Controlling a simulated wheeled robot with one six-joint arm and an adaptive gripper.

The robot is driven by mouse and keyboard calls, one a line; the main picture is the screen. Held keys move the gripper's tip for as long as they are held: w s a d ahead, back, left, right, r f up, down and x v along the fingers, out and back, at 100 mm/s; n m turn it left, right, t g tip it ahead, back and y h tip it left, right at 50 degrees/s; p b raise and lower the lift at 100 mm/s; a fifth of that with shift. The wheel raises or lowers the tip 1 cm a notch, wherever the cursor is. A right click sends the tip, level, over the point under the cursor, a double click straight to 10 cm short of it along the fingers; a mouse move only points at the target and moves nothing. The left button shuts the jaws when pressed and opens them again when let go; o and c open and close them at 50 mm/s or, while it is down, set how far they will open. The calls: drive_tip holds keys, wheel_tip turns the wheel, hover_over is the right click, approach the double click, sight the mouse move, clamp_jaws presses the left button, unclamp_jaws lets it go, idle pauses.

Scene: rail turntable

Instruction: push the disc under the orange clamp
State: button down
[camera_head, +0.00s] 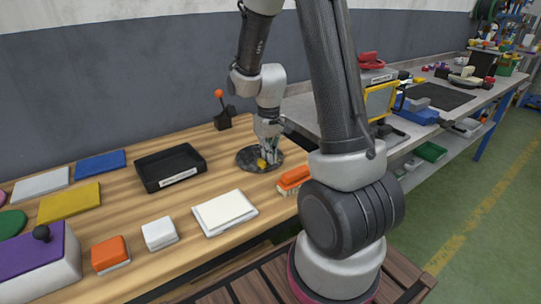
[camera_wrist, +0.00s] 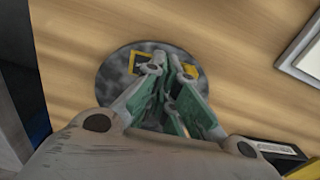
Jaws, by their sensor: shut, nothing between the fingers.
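A dark grey mottled disc (camera_head: 247,160) lies flat on the wooden table; it also shows in the wrist view (camera_wrist: 112,78). A yellow piece (camera_head: 261,163) is on it. The wrist view shows a yellow square frame (camera_wrist: 141,62) and a yellow patch (camera_wrist: 190,70) there, partly behind my fingers. My gripper (camera_head: 268,155) points down over the disc, shut and empty; its green-sided fingers (camera_wrist: 172,62) meet above the disc. Whether they touch it is unclear. A black upright clamp-like lever with an orange ball (camera_head: 219,94) stands behind the disc, to its left.
A black tray (camera_head: 149,184) lies left of the disc. A white flat block (camera_head: 224,213) is in front and an orange-topped block (camera_head: 294,177) to the right. Several coloured plates and blocks fill the left side. Bare wood lies between disc and lever.

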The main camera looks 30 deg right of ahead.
sight(249, 147)
drive_tip(key=w, duration=0.8)
drive_tip(key=w+a, duration=0.1)
drive_tip(key=w, duration=0.2)
drive_tip(key=shift+w, duration=0.4)
drive_tip(key=shift+s, duration=0.1)
